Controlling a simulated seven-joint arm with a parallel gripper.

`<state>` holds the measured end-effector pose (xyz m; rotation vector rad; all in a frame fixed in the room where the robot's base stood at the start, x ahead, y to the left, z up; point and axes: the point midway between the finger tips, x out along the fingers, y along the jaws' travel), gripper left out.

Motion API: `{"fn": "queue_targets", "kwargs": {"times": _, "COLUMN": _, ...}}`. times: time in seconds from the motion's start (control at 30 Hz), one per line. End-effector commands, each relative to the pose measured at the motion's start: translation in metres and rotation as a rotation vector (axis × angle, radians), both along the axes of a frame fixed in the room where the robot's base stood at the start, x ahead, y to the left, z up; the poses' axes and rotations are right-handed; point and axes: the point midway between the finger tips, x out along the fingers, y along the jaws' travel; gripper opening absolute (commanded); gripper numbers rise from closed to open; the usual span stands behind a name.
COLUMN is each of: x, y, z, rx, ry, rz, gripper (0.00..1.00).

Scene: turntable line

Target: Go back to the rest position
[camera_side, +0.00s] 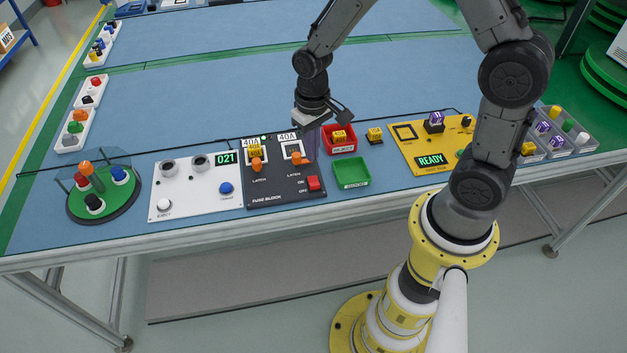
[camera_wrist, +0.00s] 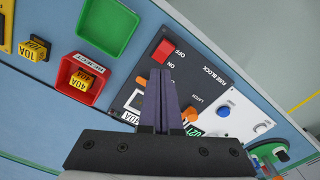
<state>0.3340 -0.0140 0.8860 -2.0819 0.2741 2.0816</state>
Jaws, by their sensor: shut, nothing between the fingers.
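My gripper (camera_side: 313,156) is shut and empty, its purple fingers pointing down at the back right of the black fuse block (camera_side: 265,200). Its closed fingers (camera_wrist: 164,75) cover part of the fuse block in the wrist view. I cannot tell the exact height of the tips above the panel. The block has two 40A labels, two orange latches (camera_side: 257,166) (camera_side: 296,158) and a red ON/OFF switch (camera_side: 313,184). A yellow fuse (camera_side: 253,149) shows at the left slot.
The red reject tray (camera_side: 329,151) holds a yellow 40A fuse (camera_wrist: 80,80). The green tray (camera_side: 352,184) is empty. A 10A fuse (camera_side: 375,134) stands beside them. A yellow panel (camera_side: 407,158) reads READY. Left are a white panel (camera_side: 185,207) and a green turntable (camera_side: 125,204).

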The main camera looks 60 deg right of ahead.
Motion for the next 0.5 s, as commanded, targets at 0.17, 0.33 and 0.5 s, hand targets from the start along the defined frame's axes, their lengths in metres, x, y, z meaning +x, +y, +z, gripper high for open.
{"fn": "queue_targets", "kwargs": {"times": 0.17, "x": 0.000, "y": 0.000, "z": 0.002, "rx": 0.000, "ry": 0.000, "rz": 0.000, "gripper": 0.00}}
{"fn": "queue_targets", "kwargs": {"times": 0.33, "x": 0.001, "y": 0.000, "z": 0.003, "rx": 0.000, "ry": -0.005, "rz": 0.001, "gripper": 0.00}}
{"fn": "queue_targets", "kwargs": {"times": 0.5, "x": 0.014, "y": 0.002, "z": 0.043, "rx": -0.004, "ry": -0.117, "rz": 0.007, "gripper": 0.00}}
